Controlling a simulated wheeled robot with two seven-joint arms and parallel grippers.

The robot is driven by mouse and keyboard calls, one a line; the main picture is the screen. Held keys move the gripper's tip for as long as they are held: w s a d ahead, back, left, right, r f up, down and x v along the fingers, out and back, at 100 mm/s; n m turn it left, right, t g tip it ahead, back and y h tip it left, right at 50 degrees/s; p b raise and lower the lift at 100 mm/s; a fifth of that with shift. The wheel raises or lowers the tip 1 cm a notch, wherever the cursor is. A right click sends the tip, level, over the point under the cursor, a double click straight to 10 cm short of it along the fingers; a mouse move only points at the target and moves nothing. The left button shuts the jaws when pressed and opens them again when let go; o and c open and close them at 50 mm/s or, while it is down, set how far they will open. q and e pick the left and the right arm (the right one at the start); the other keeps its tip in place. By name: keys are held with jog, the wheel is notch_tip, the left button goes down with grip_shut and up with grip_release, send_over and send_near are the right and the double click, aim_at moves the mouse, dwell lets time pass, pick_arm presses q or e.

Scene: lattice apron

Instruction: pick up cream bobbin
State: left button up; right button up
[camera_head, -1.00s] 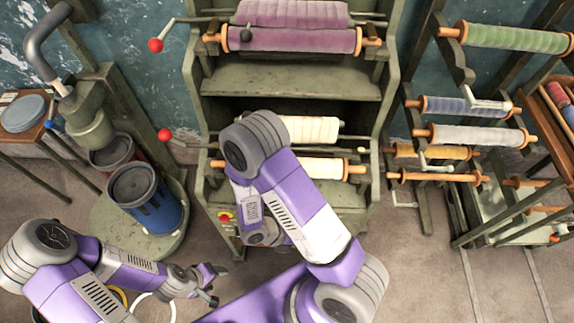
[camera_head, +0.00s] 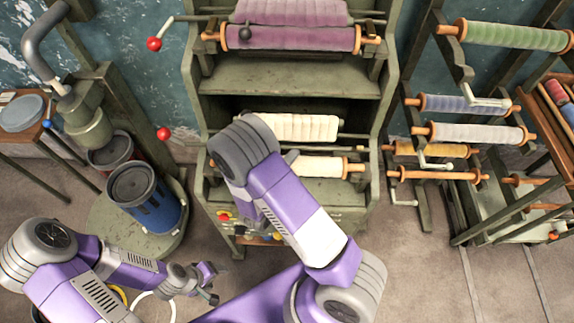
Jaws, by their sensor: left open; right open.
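A cream bobbin (camera_head: 320,167) with orange wooden ends lies across the lower front of the green shelved stand. Its left part is hidden behind my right arm. Just above and behind it is a wider cream roll (camera_head: 300,127), partly covered by the same arm. My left gripper (camera_head: 209,284) is open and empty, low over the floor and well away from the bobbin. My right arm rises from the bottom and bends in front of the stand; its gripper is hidden behind the arm.
The green stand (camera_head: 290,77) also carries purple rolls on top and red-knobbed cranks at its left. A rack at right holds green, blue, pale and yellow bobbins. A blue canister (camera_head: 150,205) stands on a round base at left. Floor between stand and rack is clear.

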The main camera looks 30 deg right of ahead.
jog(key=shift+w+d+f, duration=0.15)
jog(key=shift+w+d, duration=0.1)
jog(key=shift+d, duration=0.15)
jog(key=c, duration=1.4)
